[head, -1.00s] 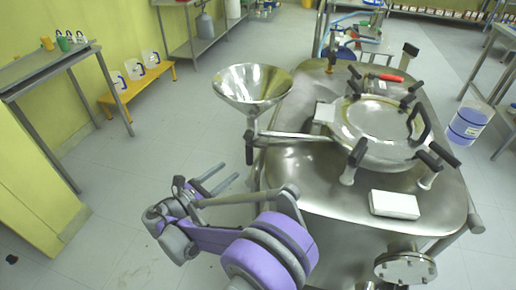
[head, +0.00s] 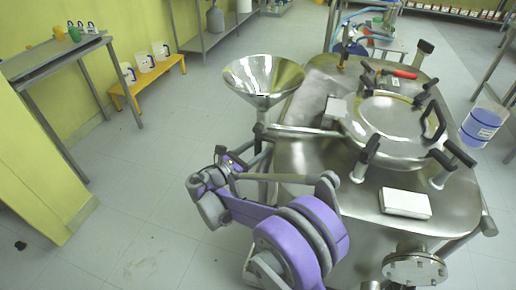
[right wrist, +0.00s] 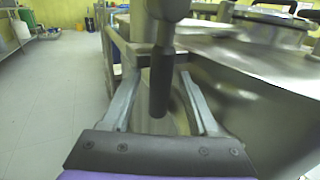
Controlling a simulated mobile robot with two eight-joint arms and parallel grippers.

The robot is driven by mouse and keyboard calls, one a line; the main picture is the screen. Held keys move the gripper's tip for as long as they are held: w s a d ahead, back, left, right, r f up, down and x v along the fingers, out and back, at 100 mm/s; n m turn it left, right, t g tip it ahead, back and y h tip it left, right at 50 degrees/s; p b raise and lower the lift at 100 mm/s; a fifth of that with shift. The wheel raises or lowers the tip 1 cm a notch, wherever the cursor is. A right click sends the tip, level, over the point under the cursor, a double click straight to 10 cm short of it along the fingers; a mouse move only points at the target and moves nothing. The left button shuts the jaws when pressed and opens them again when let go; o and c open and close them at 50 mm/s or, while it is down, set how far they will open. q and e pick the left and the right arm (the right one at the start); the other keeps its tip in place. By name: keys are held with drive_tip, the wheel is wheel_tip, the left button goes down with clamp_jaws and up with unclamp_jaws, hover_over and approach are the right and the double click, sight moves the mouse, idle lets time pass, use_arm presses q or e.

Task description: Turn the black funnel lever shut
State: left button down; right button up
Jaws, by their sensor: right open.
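The steel funnel (head: 262,76) stands at the left side of the reactor in the head view, with its stem running down to a side pipe (head: 305,131). The black funnel lever (right wrist: 160,82) hangs downward from the valve in the right wrist view. My right gripper (right wrist: 158,76) is open, with one finger on each side of the lever. I see no clear contact between fingers and lever. In the head view my right gripper (head: 250,162) is just below the funnel stem, and the lever is mostly hidden there. My left gripper is not in view.
The steel reactor (head: 318,88) with its round lid (head: 390,118) and black clamp handles fills the right. A white box (head: 405,203) lies on its top. A yellow bench (head: 150,78) with jugs and a steel table (head: 45,62) stand left. The floor between is clear.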

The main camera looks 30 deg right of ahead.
clamp_jaws()
idle(1.4)
